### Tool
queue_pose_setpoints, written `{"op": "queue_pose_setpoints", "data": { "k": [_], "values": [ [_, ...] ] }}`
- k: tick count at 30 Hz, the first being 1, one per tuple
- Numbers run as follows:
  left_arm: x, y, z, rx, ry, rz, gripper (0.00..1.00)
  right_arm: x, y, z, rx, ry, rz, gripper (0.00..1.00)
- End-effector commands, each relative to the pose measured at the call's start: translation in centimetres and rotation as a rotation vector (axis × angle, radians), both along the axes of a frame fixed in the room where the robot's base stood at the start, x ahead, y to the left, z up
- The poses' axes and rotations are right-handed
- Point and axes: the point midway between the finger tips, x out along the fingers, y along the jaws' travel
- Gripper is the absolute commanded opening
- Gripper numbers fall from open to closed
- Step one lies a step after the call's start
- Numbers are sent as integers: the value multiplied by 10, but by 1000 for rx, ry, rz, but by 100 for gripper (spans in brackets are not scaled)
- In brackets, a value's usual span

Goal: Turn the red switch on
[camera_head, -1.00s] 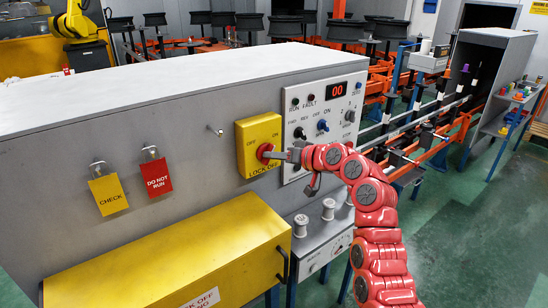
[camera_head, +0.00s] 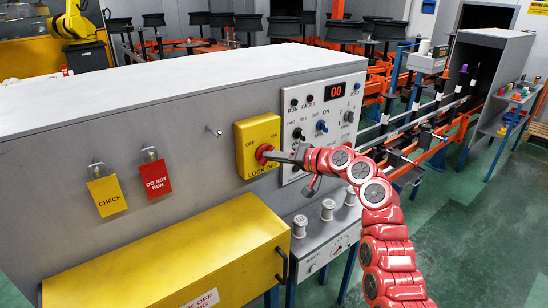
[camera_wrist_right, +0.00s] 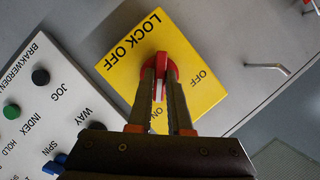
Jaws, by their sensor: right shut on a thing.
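The red switch (camera_head: 262,154) is a round knob on a yellow plate (camera_head: 257,132) marked OFF, ON and LOCK OFF. My right gripper (camera_head: 271,155) is at the knob in the head view. In the right wrist view, the fingers (camera_wrist_right: 160,92) are shut on the raised handle of the red switch (camera_wrist_right: 161,64). The handle lies along the fingers, and its lower end is near the word ON, partly hidden between the fingers. OFF is to the right of the handle there. My left gripper is not in view.
A control panel (camera_head: 322,122) with buttons and knobs is just right of the yellow plate. Yellow CHECK and red DO NOT RUN tags (camera_head: 157,178) hang to the left. A yellow box (camera_head: 170,255) juts out below. A short metal peg (camera_wrist_right: 268,67) sticks out near the switch.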

Motion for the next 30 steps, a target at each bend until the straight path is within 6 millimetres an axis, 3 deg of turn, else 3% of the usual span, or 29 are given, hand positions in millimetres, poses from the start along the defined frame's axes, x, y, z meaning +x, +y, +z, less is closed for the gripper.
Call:
{"op": "queue_pose_setpoints", "data": {
  "k": [2,3,7,20,23,30],
  "values": [
    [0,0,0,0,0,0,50,0,0,0,1,0,-1,0],
    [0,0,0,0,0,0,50,0,0,0,1,0,-1,24],
    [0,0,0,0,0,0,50,0,0,0,0,-1,-1,48],
    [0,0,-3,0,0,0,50,-4,-7,2,2,-5,-2,48],
    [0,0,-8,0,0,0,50,-12,-17,4,2,-2,-2,48],
    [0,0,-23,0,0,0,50,-47,-65,19,0,-6,-6,48]
  ]
}}
